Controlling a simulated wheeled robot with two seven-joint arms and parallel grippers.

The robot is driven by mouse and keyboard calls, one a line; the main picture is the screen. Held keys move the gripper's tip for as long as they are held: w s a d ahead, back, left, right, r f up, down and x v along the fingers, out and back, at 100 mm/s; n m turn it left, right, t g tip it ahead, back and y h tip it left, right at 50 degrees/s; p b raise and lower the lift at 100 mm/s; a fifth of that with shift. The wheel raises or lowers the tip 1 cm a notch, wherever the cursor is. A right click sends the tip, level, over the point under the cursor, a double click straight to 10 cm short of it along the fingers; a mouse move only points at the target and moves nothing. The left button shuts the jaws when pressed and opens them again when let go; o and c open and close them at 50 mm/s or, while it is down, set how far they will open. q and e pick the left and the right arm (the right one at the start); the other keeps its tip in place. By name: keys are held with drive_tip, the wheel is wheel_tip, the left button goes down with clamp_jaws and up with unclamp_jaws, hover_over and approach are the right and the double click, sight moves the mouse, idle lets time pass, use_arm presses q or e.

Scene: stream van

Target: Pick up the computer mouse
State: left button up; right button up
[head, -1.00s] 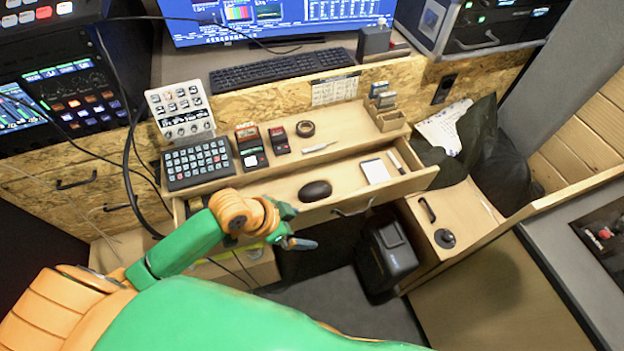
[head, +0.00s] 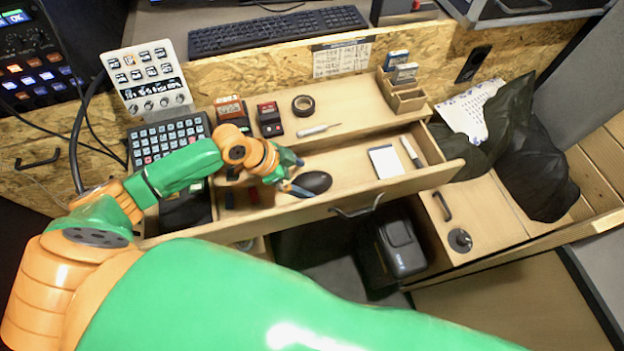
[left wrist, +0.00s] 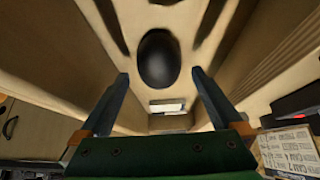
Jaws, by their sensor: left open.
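The black computer mouse (head: 313,183) lies in the open wooden drawer (head: 350,203), left of a white notepad. In the left wrist view the mouse (left wrist: 158,58) lies ahead of the fingertips, roughly centred between them and apart from both. My left gripper (head: 292,174) is over the drawer, just left of the mouse, and partly overlaps its left edge in the head view. In the left wrist view my left gripper (left wrist: 160,75) has its fingers spread wide with nothing between them. My right gripper is not in view.
A white notepad (head: 385,161) and a pen (head: 411,152) lie in the drawer right of the mouse. A ledge (head: 350,108) behind it holds a black tape roll (head: 303,105), a marker (head: 318,130) and small devices. A black bin (head: 402,247) stands below the drawer.

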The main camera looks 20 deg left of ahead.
use_arm(q)
drive_tip(key=x, duration=0.2)
drive_tip(key=shift+d+f, duration=0.15)
drive_tip(key=shift+f, duration=0.1)
drive_tip(key=c, duration=1.3)
